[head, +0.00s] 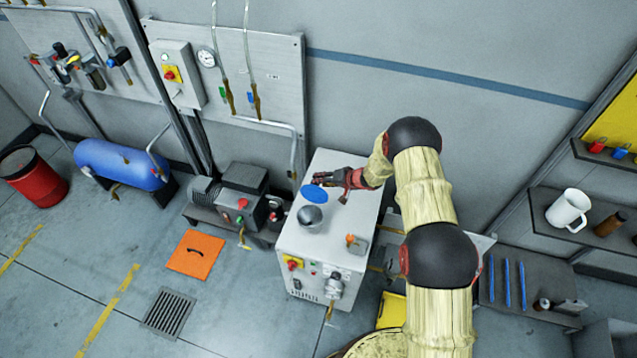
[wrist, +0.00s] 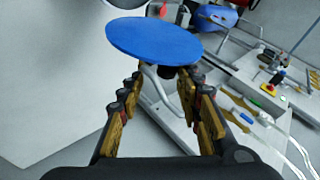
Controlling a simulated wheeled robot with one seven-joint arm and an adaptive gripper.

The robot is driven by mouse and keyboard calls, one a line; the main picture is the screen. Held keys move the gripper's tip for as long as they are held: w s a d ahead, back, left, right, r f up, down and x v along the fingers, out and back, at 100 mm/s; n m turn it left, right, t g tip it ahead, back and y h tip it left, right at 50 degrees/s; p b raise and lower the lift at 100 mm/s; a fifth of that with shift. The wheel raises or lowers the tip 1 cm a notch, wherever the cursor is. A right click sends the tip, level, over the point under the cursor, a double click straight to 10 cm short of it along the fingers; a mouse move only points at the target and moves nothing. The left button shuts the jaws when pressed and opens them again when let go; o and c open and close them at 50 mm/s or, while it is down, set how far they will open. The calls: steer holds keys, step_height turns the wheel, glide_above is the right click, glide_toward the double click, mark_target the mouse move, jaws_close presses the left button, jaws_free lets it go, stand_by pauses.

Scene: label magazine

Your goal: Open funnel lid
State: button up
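A flat blue disc (head: 313,193), which looks like the lid, is on the top of the white cabinet (head: 345,210), behind a grey round part (head: 312,216) that may be the funnel. In the wrist view the blue disc (wrist: 155,40) lies just beyond my fingertips, with a dark stub (wrist: 168,72) below its near edge. My gripper (head: 320,180) is at the disc's far right side in the head view. In the wrist view my gripper (wrist: 160,88) has its fingers apart with a gap between them. Whether a finger touches the disc or stub cannot be told.
A small orange-topped part (head: 355,242) sits on the cabinet's front right. A motor unit (head: 235,195) stands left of the cabinet, and a wall panel (head: 280,60) with hoses rises behind. An orange floor plate (head: 196,254) lies at left. The shelf (head: 570,240) at right holds a white mug (head: 568,209).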

steer(key=v, duration=0.8)
steer(key=shift+s+d+r, duration=0.25)
